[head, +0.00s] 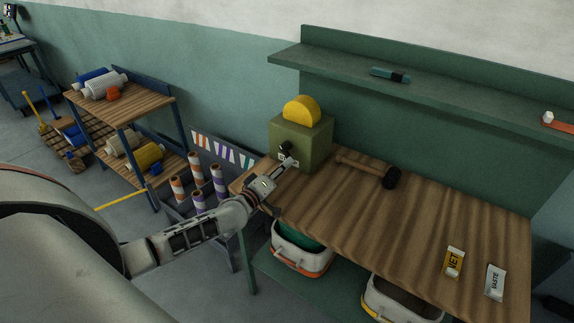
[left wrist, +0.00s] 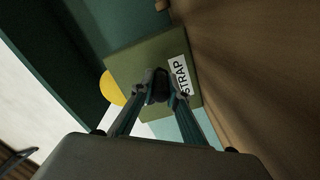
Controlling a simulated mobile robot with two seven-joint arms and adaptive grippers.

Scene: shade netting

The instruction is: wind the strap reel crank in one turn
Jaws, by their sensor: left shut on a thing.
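The strap reel is an olive-green box (head: 313,143) with a yellow disc (head: 301,111) standing out of its top, at the left end of the wooden workbench. Its front bears a white label reading STRAP (left wrist: 179,77). A dark crank knob (head: 286,147) is on the front face; it also shows in the left wrist view (left wrist: 157,84). My left gripper (head: 290,163) is at the front of the box, its fingers closed around the dark knob. The fingers hide part of the knob and the crank arm. My right gripper is out of view.
A mallet (head: 372,172) lies on the bench (head: 400,225) right of the box. Tags (head: 453,262) lie near the right end. A shelf (head: 440,95) runs above. Bins (head: 301,262) stand under the bench, and rolls (head: 197,175) stand in a rack to the left.

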